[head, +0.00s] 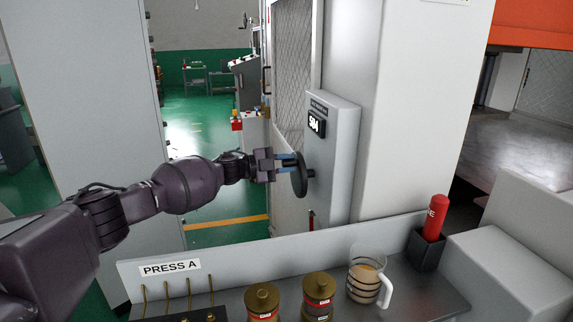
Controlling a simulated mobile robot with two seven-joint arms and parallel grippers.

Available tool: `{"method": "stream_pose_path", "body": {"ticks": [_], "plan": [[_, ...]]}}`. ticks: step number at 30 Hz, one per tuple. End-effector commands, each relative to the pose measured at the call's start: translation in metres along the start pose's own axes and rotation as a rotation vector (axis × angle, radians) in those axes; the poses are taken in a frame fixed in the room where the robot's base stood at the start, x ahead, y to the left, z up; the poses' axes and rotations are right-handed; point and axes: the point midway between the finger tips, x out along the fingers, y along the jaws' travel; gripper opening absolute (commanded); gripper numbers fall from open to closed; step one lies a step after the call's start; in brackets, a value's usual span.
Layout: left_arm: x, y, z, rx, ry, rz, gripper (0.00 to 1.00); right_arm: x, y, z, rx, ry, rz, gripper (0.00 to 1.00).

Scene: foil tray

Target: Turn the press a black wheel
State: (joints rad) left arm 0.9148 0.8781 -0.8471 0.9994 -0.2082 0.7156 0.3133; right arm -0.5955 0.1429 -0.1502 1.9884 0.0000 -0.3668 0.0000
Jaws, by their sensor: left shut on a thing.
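The black wheel (299,176) is mounted on the front of a grey box (338,195) on the side of the light press housing, seen nearly edge-on in the head view. My left gripper (287,164) reaches in from the left and is shut on the wheel at its near-left edge, with bluish fingers against it. The far side of the wheel is hidden. A small dark display (317,126) sits on the box above the wheel. My right gripper is not in view.
Below is a shelf with a "PRESS A" label (170,267), two brass-topped jars (262,300), a glass mug (365,275) and a red cylinder (435,217) in a black holder. Green floor lies open behind my left arm.

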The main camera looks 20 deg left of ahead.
Motion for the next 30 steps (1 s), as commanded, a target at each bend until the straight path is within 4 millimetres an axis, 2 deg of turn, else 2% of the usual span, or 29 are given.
{"method": "stream_pose_path", "body": {"ticks": [2, 3, 8, 16, 20, 30], "plan": [[-0.001, -0.001, 0.0, 0.002, -0.001, -0.001, 0.0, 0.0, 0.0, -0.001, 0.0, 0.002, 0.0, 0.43], [-0.001, -0.001, 0.0, 0.002, -0.001, -0.001, 0.28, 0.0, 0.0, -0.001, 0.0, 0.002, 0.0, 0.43], [-0.001, -0.001, 0.0, 0.002, 0.0, 0.0, 0.51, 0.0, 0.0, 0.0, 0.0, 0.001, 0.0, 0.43], [-0.001, 0.0, 0.0, 0.002, 0.0, 0.0, 0.51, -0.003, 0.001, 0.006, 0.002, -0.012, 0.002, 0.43], [-0.01, 0.001, 0.001, 0.001, -0.002, 0.0, 0.51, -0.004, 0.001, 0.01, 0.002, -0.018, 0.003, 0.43], [-0.069, 0.001, 0.001, 0.002, -0.003, 0.001, 0.51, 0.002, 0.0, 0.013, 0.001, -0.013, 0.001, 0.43]]}}
